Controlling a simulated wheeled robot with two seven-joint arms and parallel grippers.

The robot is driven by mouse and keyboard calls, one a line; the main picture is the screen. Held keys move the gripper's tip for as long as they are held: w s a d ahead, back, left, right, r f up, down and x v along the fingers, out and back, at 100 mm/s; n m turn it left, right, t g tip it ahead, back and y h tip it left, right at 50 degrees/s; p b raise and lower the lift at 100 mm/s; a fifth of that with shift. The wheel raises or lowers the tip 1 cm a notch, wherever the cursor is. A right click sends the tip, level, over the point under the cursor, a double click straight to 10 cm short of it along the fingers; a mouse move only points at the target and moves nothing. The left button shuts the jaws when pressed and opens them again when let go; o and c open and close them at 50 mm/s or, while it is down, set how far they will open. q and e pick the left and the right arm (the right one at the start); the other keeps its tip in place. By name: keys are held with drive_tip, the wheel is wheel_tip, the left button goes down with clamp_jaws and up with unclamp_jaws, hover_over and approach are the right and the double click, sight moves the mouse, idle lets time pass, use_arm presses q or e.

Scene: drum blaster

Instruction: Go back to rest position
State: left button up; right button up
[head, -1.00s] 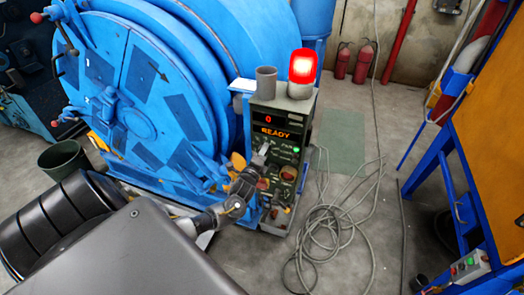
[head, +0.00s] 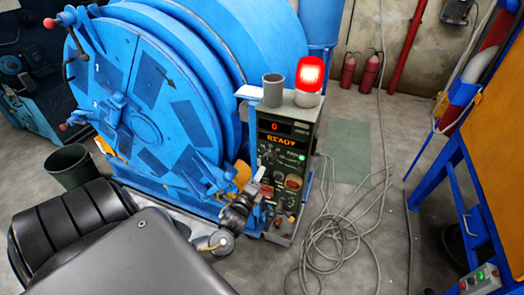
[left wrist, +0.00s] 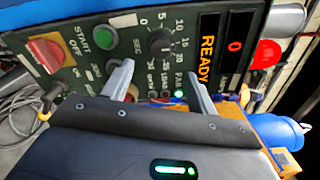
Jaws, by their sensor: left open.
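My left gripper (head: 262,182) is open and empty, low in front of the control panel (head: 270,155). In the left wrist view my gripper (left wrist: 158,82) shows two grey fingers spread apart in front of the panel face. The panel reads "0" and "READY" on its display (left wrist: 220,47). A green start button (left wrist: 105,38), a red switch (left wrist: 47,52) and a black dial (left wrist: 160,42) also show there. I cannot tell whether the fingers touch the panel. My right gripper is out of both views.
A big blue drum machine (head: 150,110) stands left of the panel. A grey cup (head: 273,90) and a lit red lamp (head: 309,75) stand on the panel's top. Loose cable (head: 335,240) lies on the floor to its right. A dark bin (head: 70,165) stands at the left.

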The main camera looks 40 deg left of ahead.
use_arm(q)
drive_tip(key=shift+s+d, duration=0.15)
drive_tip(key=shift+s, duration=0.3)
idle(0.3)
drive_tip(key=s+d+f+n+g+h, duration=0.15)
drive_tip(key=s+f+n+g, duration=0.45)
drive_tip(key=f, duration=0.9)
drive_tip(key=s+f+n+g+h, duration=0.2)
drive_tip(key=s+f+n, duration=0.4)
drive_tip(key=f, duration=0.9)
drive_tip(key=s+d+f+n+g, duration=0.1)
drive_tip(key=s+d+f, duration=0.3)
drive_tip(key=s, duration=0.6)
drive_tip(key=s+d+f+n+g+h, duration=0.1)
drive_tip(key=s+d+f+g, duration=0.3)
drive_tip(key=s, duration=0.7)
drive_tip(key=s+d+f+n+g+h, duration=0.1)
drive_tip(key=s+d+f+g, duration=0.2)
drive_tip(key=s, duration=0.7)
wheel_tip(320, 180, down, 4)
drive_tip(key=shift+s+d+r+n, duration=0.1)
drive_tip(key=shift+s+d+n, duration=0.15)
drive_tip(key=shift+d, duration=1)
